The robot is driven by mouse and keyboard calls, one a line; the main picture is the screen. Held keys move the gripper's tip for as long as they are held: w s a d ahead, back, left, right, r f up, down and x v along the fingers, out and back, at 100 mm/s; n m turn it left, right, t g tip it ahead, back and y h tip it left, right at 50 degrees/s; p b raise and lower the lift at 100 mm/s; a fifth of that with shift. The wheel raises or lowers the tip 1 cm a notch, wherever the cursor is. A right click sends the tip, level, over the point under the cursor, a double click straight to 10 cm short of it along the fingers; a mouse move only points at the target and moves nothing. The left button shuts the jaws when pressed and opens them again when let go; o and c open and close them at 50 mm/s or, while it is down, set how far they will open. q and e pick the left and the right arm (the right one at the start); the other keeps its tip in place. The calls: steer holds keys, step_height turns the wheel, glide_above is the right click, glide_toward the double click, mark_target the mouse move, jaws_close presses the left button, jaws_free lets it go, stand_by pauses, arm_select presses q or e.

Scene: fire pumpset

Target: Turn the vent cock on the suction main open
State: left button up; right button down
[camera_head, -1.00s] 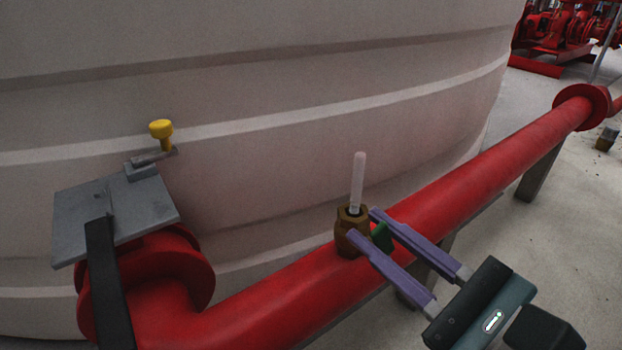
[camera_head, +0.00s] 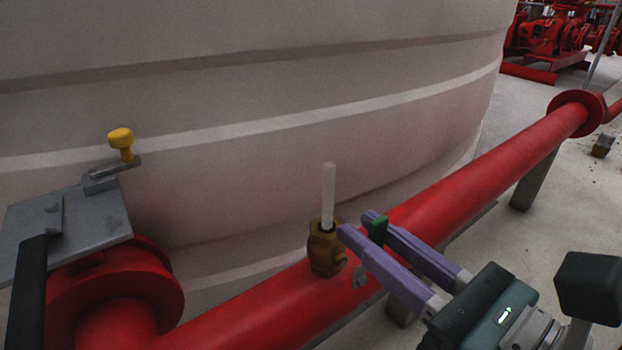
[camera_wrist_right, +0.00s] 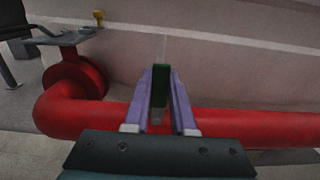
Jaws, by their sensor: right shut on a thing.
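The vent cock (camera_head: 325,250) has a brass body and stands on the red suction main (camera_head: 460,185), with a clear upright tube rising from its top. Its green handle (camera_head: 377,230) lies to the right of the body, between the purple fingers of my right gripper (camera_head: 358,224). The right gripper is shut on this green handle. In the right wrist view, the green handle (camera_wrist_right: 160,86) sits between the fingers, and the clear tube rises behind it. The brass body is mostly hidden there. My left gripper is not in view.
A large pale tank (camera_head: 270,130) with ribs stands close behind the pipe. At the left are a grey plate (camera_head: 90,215), a yellow knob (camera_head: 121,138), a dark bar (camera_head: 28,290) and a red flange (camera_head: 150,290).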

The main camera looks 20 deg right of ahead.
steer(key=c, duration=0.7)
jaws_free()
steer(key=shift+c, duration=0.2)
steer(key=shift+s+d, duration=0.2)
steer(key=shift+s, duration=0.3)
steer(key=p+v, duration=0.2)
steer(key=v, duration=0.7)
steer(key=shift+w, duration=0.1)
